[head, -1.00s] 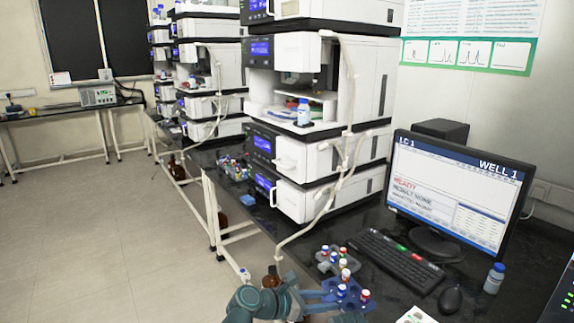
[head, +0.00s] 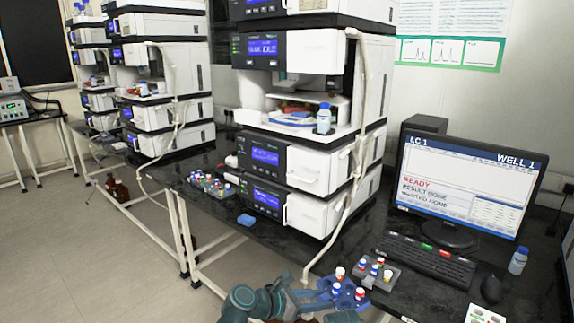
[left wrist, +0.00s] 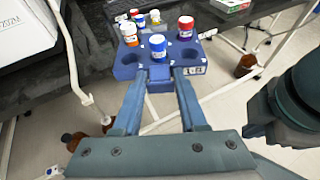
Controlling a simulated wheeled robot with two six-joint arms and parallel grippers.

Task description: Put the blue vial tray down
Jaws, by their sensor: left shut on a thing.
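The blue vial tray (head: 348,302) is at the lower middle of the head view, by the front edge of the black bench. It holds a few capped vials. My right gripper is not in view.
A grey vial rack (head: 388,282) stands on the bench just behind the tray. The keyboard (head: 430,257), mouse (head: 491,289) and monitor (head: 465,190) are to the right. Instrument stacks (head: 310,165) stand behind. Black bench top (head: 290,248) shows clear left of the rack.

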